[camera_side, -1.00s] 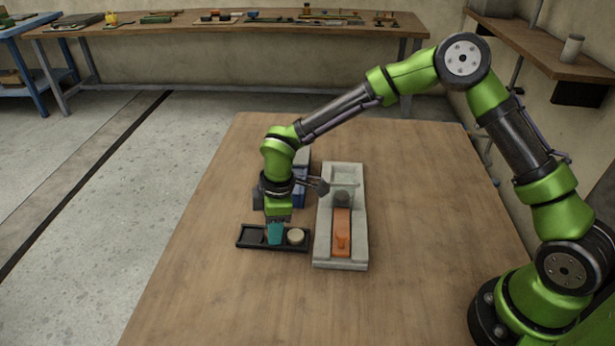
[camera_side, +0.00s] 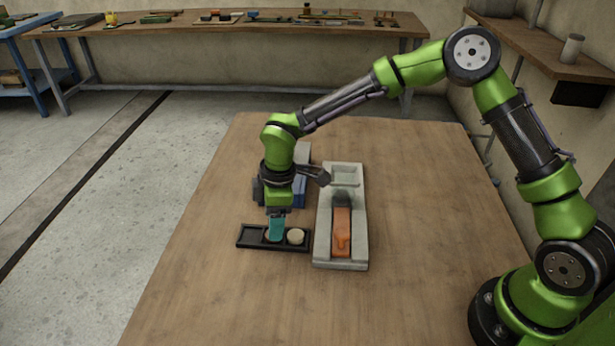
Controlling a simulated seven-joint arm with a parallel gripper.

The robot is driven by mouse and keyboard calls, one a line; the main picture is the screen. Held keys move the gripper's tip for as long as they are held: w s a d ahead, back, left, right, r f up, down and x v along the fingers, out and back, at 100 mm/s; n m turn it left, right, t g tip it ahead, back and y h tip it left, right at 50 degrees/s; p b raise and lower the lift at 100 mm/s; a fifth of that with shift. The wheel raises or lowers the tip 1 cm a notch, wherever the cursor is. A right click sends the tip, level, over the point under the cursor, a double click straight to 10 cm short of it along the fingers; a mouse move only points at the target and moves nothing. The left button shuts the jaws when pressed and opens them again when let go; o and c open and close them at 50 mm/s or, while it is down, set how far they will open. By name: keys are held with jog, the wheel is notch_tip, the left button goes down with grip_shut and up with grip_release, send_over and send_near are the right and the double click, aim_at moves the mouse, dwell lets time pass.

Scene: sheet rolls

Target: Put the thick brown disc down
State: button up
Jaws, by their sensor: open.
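A black tray (camera_side: 245,240) with a row of compartments lies on the table. A pale brown disc (camera_side: 272,239) sits in its middle compartment, mostly hidden behind my gripper's teal fingers. My gripper (camera_side: 276,236) is open, pointing down right over this disc; I cannot tell whether the fingers still touch it. A cream disc (camera_side: 295,236) sits in the right compartment. The left compartment looks empty. From this view I cannot judge the thickness of the partly hidden disc.
A grey stone-like block (camera_side: 341,264) with an orange piece (camera_side: 341,230) in its channel stands close right of the tray. Blue and grey boxes (camera_side: 299,192) stand behind my gripper. The table's front and right are clear.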

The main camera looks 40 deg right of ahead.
notch_tip(320, 180, up, 11)
jog(key=d, duration=0.1)
jog(key=s+d+r+m+t, duration=0.3)
jog(key=s+d+r+m, duration=0.2)
jog(key=s, duration=0.6)
jog(key=s+d+r+m+t, duration=0.3)
jog(key=s+d+r+m, duration=0.1)
jog(key=s+d+m, duration=0.6)
jog(key=shift+s+d+r+m+y, duration=0.3)
jog(key=shift+s+r+m+y, duration=0.1)
jog(key=shift+m, duration=0.4)
